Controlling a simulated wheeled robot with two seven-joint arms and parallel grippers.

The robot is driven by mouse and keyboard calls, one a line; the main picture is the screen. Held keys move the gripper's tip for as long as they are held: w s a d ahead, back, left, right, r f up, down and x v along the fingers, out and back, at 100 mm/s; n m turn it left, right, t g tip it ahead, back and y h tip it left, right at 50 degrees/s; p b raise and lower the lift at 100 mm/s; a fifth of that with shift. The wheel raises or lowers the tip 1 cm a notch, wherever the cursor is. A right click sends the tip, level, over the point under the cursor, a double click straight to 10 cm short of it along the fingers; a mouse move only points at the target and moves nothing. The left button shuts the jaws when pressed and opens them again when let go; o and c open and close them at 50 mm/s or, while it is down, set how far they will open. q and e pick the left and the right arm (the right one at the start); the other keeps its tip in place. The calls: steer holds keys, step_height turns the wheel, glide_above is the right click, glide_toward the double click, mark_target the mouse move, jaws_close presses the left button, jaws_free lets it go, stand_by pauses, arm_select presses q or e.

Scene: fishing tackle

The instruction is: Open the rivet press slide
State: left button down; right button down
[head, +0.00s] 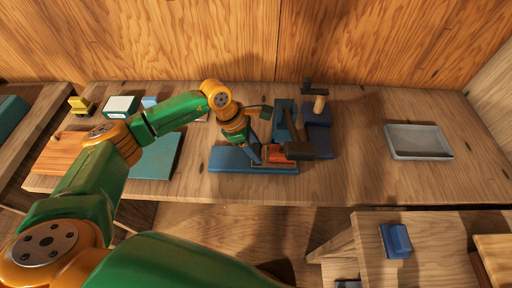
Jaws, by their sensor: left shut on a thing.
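A long blue base (228,160) lies near the front edge of the workbench, with an orange-red part (272,153) along its right half. I take this to be the rivet press and its slide, though the labels do not show. My left gripper (256,155) reaches down over the middle of the base, shut against the orange-red part's left end. The fingertips are small and partly hidden by the arm. My right gripper is not in view.
A dark mallet-like tool (299,151) lies close to the right of the orange-red part. Behind it stands a dark blue fixture (318,141) with an upright post. A grey tray (418,154) sits at right, a green mat (157,160) at left. Bench between fixture and tray is clear.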

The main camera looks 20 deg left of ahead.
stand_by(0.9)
